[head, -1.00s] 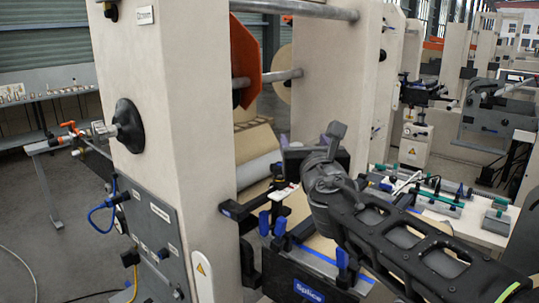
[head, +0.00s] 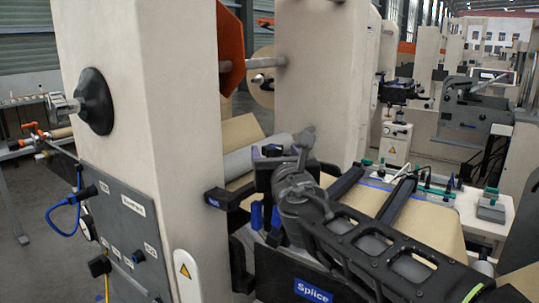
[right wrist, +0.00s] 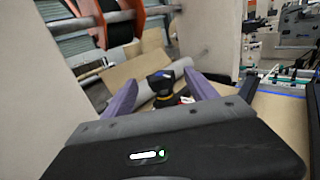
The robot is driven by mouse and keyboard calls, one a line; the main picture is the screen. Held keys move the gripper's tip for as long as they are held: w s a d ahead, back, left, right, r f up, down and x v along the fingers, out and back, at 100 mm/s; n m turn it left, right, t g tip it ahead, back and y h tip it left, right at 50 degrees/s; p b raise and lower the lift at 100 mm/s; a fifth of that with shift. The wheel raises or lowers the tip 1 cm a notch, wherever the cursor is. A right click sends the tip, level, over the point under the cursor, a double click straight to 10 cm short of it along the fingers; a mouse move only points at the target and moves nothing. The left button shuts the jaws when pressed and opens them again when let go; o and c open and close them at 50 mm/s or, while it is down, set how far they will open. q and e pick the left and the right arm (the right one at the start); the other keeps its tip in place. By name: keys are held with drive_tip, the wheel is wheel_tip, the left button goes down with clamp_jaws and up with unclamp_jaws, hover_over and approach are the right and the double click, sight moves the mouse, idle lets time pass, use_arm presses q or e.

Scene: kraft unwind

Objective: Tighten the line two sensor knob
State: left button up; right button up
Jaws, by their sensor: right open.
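A small black knob (right wrist: 160,82) with a blue and yellow band shows in the right wrist view, in front of the grey roller. I take it for the sensor knob; no line number is readable on it. My right gripper (right wrist: 160,76) is open, with one purple finger to each side of the knob in the picture. I cannot tell whether the fingers reach it or touch it. In the head view my right gripper (head: 283,155) is above the splice table (head: 285,268), by the dark side bracket (head: 232,193), and hides the knob. My left gripper is not in view.
A thick cream column (head: 140,90) stands close on the left, with a black handwheel-like part (head: 95,100) and a grey socket panel (head: 125,225) with cables. A grey roller (head: 255,157) and brown paper web (head: 430,222) lie around the gripper. An orange disc (head: 230,45) is above.

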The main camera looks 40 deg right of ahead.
sight(271, 144)
drive_tip(key=shift+w, duration=0.1)
idle(0.3)
drive_tip(key=x, duration=0.7)
drive_tip(key=shift+w+d+p, duration=0.2)
drive_tip(key=shift+w+p, duration=0.05)
drive_tip(key=shift+p, duration=0.05)
drive_tip(key=shift+f, duration=0.1)
drive_tip(key=c, duration=1.4)
